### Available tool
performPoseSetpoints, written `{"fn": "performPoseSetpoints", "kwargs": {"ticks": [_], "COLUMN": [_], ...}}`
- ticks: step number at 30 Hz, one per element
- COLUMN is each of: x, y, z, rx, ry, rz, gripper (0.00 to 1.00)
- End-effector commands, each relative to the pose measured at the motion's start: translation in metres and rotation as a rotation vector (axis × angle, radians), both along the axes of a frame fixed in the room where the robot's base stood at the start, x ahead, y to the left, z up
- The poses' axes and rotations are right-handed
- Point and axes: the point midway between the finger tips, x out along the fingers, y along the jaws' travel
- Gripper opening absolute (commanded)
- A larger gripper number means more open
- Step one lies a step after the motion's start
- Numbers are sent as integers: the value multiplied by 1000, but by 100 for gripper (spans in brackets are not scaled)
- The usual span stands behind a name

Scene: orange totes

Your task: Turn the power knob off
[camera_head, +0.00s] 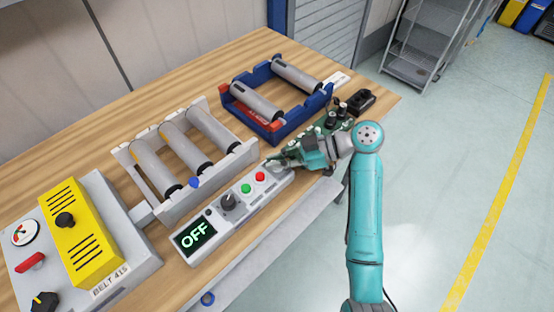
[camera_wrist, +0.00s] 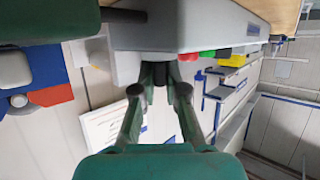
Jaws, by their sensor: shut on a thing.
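The grey control box (camera_head: 213,233) lies along the front edge of the wooden table. Its display (camera_head: 195,236) reads OFF in green. A dark knob (camera_head: 229,202), a green button (camera_head: 246,189) and a red button (camera_head: 260,177) sit on its top. My gripper (camera_head: 279,163) is at the box's right end, beyond the red button. In the wrist view my gripper (camera_wrist: 160,85) is shut on a small dark knob-like part (camera_wrist: 160,72) at the box (camera_wrist: 190,28). The fingers partly hide that part, and its setting cannot be read.
A roller frame (camera_head: 187,205) stands behind the box, and a blue roller cradle (camera_head: 295,128) farther back. A grey and yellow belt panel (camera_head: 140,262) is at the left. Dark small parts (camera_head: 360,101) lie near the right table edge. The floor at the right is clear.

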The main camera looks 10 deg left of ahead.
Motion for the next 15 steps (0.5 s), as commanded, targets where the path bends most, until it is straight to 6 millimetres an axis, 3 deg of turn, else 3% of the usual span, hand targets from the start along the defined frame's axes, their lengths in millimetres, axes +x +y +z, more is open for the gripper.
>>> {"fn": "performPoseSetpoints", "kwargs": {"ticks": [8, 9, 12, 15], "x": [-1, -1, -1, -1], "y": [0, 0, 0, 0], "z": [-3, -3, -2, -2], "rx": [-4, -4, -3, -3], "ry": [5, 5, 5, 4], "rz": [1, 1, 1, 0], "gripper": [0, 14, 36, 36]}}
